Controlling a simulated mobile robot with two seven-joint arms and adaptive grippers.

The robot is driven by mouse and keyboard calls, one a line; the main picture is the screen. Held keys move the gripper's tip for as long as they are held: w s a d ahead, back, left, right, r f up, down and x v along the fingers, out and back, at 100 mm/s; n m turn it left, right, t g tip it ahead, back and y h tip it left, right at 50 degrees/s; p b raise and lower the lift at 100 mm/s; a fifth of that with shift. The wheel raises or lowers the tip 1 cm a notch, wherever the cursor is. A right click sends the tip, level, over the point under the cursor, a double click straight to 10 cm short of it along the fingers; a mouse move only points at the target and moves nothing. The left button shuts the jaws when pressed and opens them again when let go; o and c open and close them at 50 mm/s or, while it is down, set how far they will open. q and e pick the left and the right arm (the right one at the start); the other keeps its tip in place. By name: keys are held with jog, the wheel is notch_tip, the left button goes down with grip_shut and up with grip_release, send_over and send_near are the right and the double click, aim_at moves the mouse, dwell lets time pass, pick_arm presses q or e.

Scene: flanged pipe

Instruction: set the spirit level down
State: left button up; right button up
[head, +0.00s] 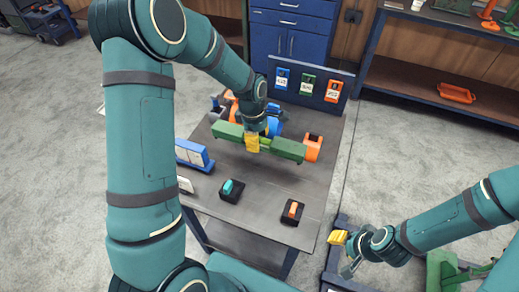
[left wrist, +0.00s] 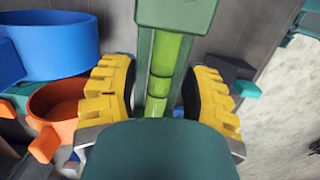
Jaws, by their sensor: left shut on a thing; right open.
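The green spirit level (head: 288,149) lies lengthwise across my left gripper (head: 252,143) in the head view, above the dark table. In the left wrist view the level (left wrist: 176,14) shows its bright green vial (left wrist: 160,80) between the yellow fingers of my left gripper (left wrist: 160,92), which is shut on it. I cannot tell how far the level is above the tabletop. My right gripper (head: 343,250) is open and empty, low at the right beyond the table's edge.
The table (head: 262,190) holds a black block with a teal piece (head: 231,190), a black block with an orange piece (head: 292,211) and a blue object (head: 193,153) at the left. Orange (head: 313,148) and blue parts lie around the level. A panel with three cards (head: 308,84) stands behind.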

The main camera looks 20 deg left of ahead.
aim_at(259, 164)
pick_arm(q)
notch_tip(259, 164, down, 10)
jog(key=shift+r+b, duration=0.2)
jog(key=shift+b, duration=0.3)
jog(key=shift+r, duration=0.1)
jog(key=o, duration=1.3)
jog(key=shift+f, duration=0.2)
jog(key=shift+r, duration=0.1)
jog(key=shift+r, duration=0.2)
jog(key=r, duration=0.4)
jog(key=a+r+p, duration=0.1)
jog(key=r, duration=0.6)
jog(key=shift+a+r, duration=0.25)
jog(key=shift+r, duration=0.1)
